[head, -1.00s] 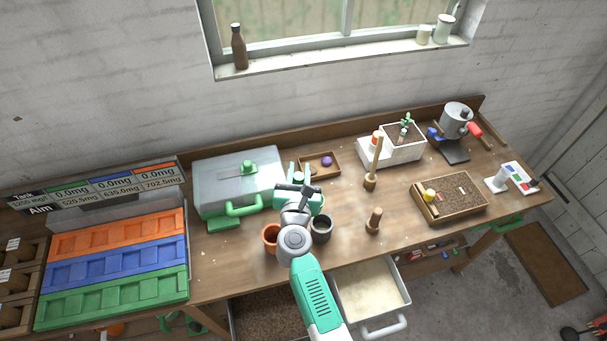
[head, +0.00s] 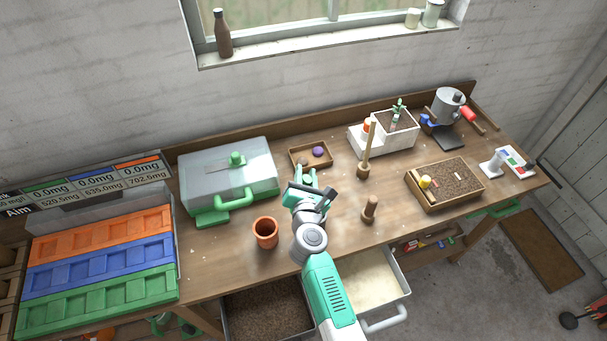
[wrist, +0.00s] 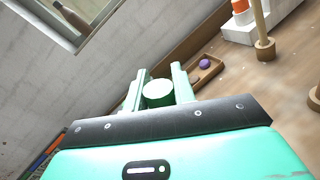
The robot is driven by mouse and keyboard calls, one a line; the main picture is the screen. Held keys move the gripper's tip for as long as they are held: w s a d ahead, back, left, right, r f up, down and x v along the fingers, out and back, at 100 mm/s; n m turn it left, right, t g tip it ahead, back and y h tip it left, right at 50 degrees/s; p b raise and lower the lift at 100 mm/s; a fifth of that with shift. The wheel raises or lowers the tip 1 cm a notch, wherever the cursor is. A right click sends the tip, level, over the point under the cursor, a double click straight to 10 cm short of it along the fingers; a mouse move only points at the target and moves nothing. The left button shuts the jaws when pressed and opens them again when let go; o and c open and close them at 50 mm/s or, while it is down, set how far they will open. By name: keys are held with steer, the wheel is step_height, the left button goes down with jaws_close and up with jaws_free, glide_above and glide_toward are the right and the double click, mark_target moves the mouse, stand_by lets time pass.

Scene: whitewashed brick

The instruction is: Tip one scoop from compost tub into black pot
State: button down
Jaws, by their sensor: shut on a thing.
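My gripper (head: 306,180) is above the middle of the bench. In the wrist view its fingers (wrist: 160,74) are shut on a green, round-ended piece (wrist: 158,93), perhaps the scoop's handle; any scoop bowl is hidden. A tub of dark brown, compost-like material (head: 265,308) sits below the bench's front edge, left of my arm. The black pot is not visible now; my arm covers the spot right of the terracotta pot (head: 265,232) where it showed earlier.
A pale-filled tub (head: 372,276) is right of my arm. A small wooden tray (head: 298,157) lies behind. Bare bench (head: 215,255) is at front left.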

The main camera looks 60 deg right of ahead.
steer(key=shift+f, duration=0.1)
steer(key=shift+f+b, duration=0.25)
steer(key=shift+b, duration=0.15)
steer(key=shift+s+r, duration=0.1)
steer(key=shift+s+d+p, duration=0.1)
steer(key=shift+s+p, duration=0.05)
steer(key=shift+p, duration=0.25)
steer(key=shift+s+d+m+y+p, duration=0.3)
steer(key=shift+s+d+m+p, duration=0.85)
steer(key=shift+m, duration=0.35)
steer(key=shift+s, duration=0.15)
steer(key=shift+s+d+f+m+t+y+p, duration=0.2)
steer(key=shift+s+d+m+p, duration=0.35)
steer(key=shift+s+m+p, duration=0.3)
steer(key=shift+s+d+f+m+t+y+p, duration=0.2)
steer(key=shift+s+d+m+p, duration=0.4)
steer(key=shift+p, duration=0.45)
